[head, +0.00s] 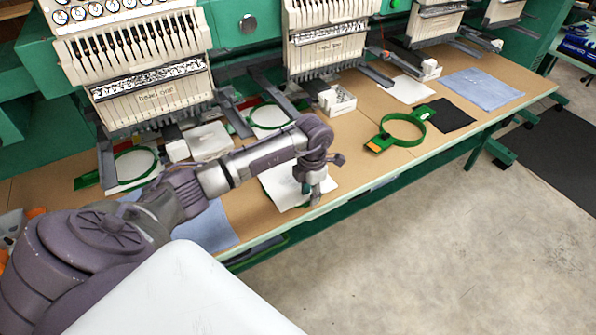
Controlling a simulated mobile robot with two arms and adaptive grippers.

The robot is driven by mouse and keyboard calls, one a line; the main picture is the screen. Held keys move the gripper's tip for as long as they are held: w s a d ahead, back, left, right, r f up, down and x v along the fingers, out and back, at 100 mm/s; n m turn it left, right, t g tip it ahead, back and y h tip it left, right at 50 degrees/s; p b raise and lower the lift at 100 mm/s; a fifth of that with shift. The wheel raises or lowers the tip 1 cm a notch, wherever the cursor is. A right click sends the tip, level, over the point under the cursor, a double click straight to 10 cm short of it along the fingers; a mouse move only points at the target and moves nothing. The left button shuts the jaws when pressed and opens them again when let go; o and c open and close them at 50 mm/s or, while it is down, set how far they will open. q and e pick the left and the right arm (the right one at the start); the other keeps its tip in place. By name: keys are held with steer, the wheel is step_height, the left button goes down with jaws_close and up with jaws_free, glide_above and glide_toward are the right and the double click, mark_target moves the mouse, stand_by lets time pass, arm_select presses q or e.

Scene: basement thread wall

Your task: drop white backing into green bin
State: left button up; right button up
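My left gripper (311,196) points down over the right part of a white backing sheet (287,199) near the front edge of the table. The fingertips are small and partly overlap, so I cannot tell whether they are open, shut or touching the sheet. My forearm hides part of this sheet, and a bit of green shows beside it. I cannot make out a green bin. My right gripper is out of view.
A row of embroidery machine heads (150,85) stands along the back of the tan table (358,158). A green hoop (402,130), black cloth (449,115) and blue cloth (481,89) lie to the right. The concrete floor (450,240) in front is clear.

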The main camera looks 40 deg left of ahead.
arm_select(q)
jaws_close()
steer(key=shift+r+p, duration=1.7)
steer(key=shift+r, duration=0.8)
